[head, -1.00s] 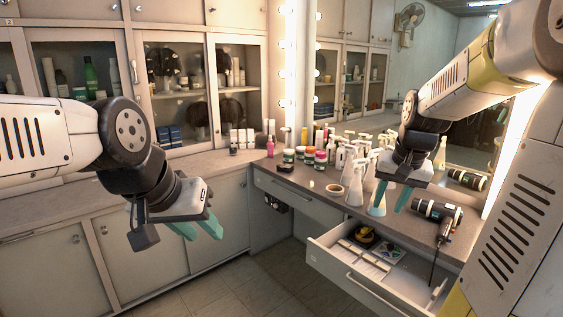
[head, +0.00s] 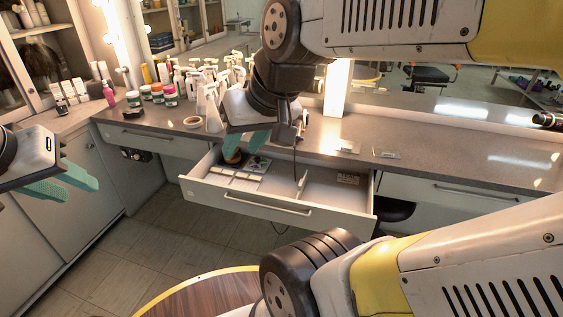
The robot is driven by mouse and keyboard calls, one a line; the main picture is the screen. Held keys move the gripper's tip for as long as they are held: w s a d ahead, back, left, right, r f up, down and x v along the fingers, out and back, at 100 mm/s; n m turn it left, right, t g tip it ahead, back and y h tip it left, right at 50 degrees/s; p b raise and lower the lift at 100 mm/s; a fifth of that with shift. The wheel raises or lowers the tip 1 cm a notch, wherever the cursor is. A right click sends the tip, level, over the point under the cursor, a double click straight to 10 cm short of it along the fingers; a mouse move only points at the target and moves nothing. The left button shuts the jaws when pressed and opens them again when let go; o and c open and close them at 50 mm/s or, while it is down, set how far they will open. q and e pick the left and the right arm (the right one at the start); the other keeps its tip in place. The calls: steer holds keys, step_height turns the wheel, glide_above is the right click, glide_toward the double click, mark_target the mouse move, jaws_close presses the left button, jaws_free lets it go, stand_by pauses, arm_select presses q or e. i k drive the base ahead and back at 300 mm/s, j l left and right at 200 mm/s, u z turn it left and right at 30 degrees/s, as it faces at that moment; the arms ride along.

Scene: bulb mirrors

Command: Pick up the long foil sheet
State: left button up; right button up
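No sheet stands out clearly as the long foil sheet. I cannot tell whether either is foil. My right gripper (head: 246,145) has its teal fingers apart and points down over the left part of the open drawer (head: 262,209). Nothing shows between the fingers. My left gripper (head: 64,184) is at the left edge, fingers apart and empty, in front of the left cabinets. Part of the counter is hidden by my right arm.
Spray bottles (head: 212,105), jars (head: 157,93) and a small bowl (head: 193,122) crowd the counter left of my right gripper. The counter (head: 450,165) is largely clear to the right. A round wooden top (head: 195,298) stands low in front.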

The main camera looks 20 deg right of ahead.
mark_target(348, 144)
steer(key=z, duration=1.2)
